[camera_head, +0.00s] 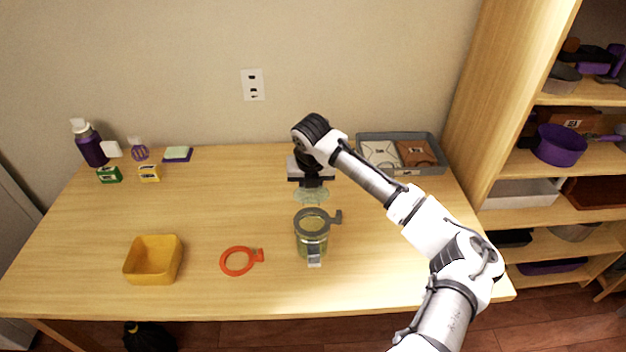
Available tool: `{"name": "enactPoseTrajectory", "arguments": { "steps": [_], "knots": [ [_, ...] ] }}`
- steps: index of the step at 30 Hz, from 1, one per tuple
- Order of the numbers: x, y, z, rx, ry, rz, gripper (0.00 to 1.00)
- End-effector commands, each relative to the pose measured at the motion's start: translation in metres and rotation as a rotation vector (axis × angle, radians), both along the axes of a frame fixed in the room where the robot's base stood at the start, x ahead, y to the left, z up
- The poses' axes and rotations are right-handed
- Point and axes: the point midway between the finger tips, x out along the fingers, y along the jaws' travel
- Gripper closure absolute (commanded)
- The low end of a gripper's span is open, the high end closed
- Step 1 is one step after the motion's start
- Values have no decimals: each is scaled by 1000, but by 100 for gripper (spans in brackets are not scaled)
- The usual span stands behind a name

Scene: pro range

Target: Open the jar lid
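The glass jar (312,243) stands upright near the front middle of the table, with greenish walls and a metal clasp on its front. A pale green, see-through disc (311,196), which looks like the lid, shows just behind the ring. My gripper (310,184) points down directly over this disc, behind the jar's mouth. Its fingers are dark and small, and I cannot tell whether they touch or hold the disc.
An orange-red ring with a tab (238,261) lies left of the jar. A yellow box (152,259) stands farther left. A grey tray (436,160) with packets is at the back right. A purple bottle (90,147) and small boxes stand at the back left. The table's left middle is clear.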

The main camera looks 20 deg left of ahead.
Motion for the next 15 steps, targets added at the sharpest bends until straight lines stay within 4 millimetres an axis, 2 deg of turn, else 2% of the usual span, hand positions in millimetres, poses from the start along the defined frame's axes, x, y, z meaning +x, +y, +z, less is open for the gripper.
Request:
{"name": "enactPoseTrajectory", "arguments": {
  "steps": [6,15],
  "knots": [
    [0,2,-4,-38,119,0,100],
    [0,1,-7,-61,192,0,100]
  ]
}}
